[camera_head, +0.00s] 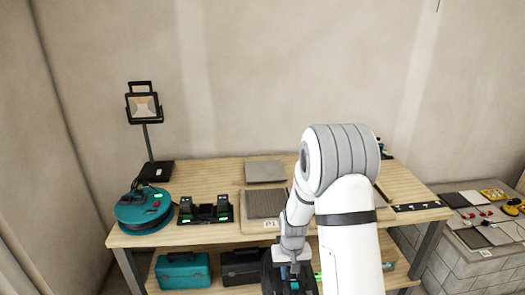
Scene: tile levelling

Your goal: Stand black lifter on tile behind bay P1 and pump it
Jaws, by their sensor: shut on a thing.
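My gripper (291,268) is low at the front edge of the bench, pointing down. It is shut on a dark thing, seemingly the black lifter (271,276), whose shape is partly hidden by the gripper and cut by the picture's lower edge. The P1 label (270,224) is on the bench near the front. A dark grey ribbed tile (265,204) lies just behind the label. A lighter grey tile (265,171) lies farther back. My arm hides the bench to the right of these tiles.
A teal cable reel (143,209), a work lamp (145,106) and a black dock with green lights (205,211) stand at the left. The wooden bench (215,172) is clear at back left. Teal (182,271) and black (240,266) boxes sit below. A block stand (470,259) at right holds several samples.

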